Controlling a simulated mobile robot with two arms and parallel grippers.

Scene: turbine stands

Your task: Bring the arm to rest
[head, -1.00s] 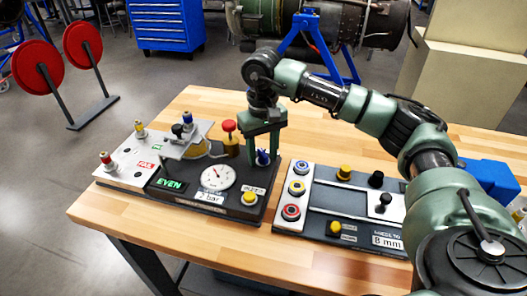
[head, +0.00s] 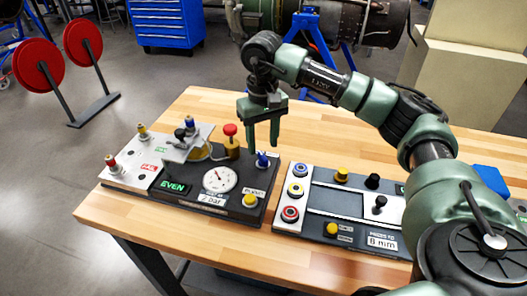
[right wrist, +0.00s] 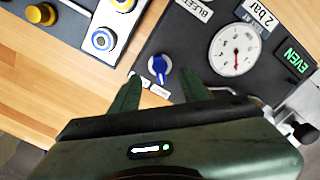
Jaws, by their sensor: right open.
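My right gripper (head: 263,146) is open and empty, pointing down above the back right part of the left panel (head: 230,205). Its fingers are above and behind a small blue knob (head: 262,160), and nothing is between them. In the right wrist view the blue knob (right wrist: 159,68) shows just beyond the fingertips (right wrist: 163,90), apart from them. My right arm (head: 365,95) reaches in from the right of the head view. My left gripper is not in view.
The left panel has a gauge (head: 219,179), a lit "EVEN" display (head: 172,187), a red knob (head: 230,130) and a yellow button (head: 250,200). A second panel (head: 345,205) stands to its right. The wooden table (head: 200,104) is bare behind the left panel.

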